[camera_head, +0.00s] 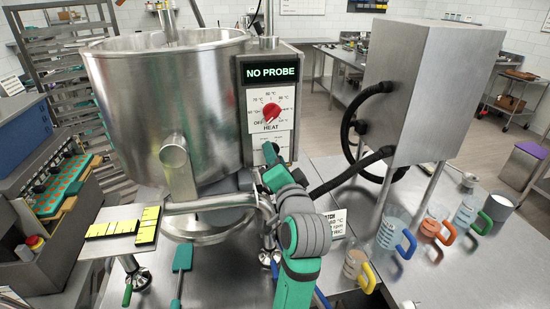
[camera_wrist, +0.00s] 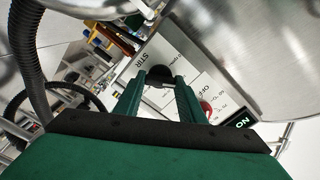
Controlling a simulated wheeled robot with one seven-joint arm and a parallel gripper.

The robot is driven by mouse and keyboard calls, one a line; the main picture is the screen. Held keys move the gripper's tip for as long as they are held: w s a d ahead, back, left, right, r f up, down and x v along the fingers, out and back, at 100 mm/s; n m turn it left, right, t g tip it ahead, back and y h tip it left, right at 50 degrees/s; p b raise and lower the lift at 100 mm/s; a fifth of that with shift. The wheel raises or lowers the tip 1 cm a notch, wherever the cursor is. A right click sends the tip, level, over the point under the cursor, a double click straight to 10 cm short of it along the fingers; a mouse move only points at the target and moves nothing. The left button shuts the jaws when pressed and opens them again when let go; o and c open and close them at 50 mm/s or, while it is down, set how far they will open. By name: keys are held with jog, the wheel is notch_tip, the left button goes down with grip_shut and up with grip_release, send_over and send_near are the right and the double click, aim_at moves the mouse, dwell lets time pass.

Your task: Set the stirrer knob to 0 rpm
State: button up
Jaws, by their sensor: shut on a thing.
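The black stirrer knob (camera_wrist: 159,74) sits beside the word STIR on the white panel in the wrist view. My gripper (camera_wrist: 161,86) is shut on the knob, with one green finger on each side of it. In the head view my gripper (camera_head: 270,153) is at the lower part of the control box (camera_head: 243,107), below the HEAT dial. There my gripper and arm hide the stirrer knob. The knob's pointer and its scale cannot be read in either view.
The red HEAT knob (camera_head: 271,112) is just above my gripper, under the NO PROBE display (camera_head: 270,73). The steel kettle (camera_head: 165,100) stands left of the box. Black hoses (camera_head: 350,175) run right to a steel cabinet (camera_head: 430,90). Jugs with coloured handles (camera_head: 393,228) stand at right.

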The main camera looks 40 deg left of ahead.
jog(key=n, duration=1.1)
jog(key=shift+f, duration=0.1)
dwell(0.6)
jog(key=o, duration=1)
jog(key=shift+o, duration=0.2)
jog(key=shift+s+d, duration=0.1)
jog(key=v, duration=1)
jog(key=shift+s+d, duration=0.15)
jog(key=shift+d, duration=0.1)
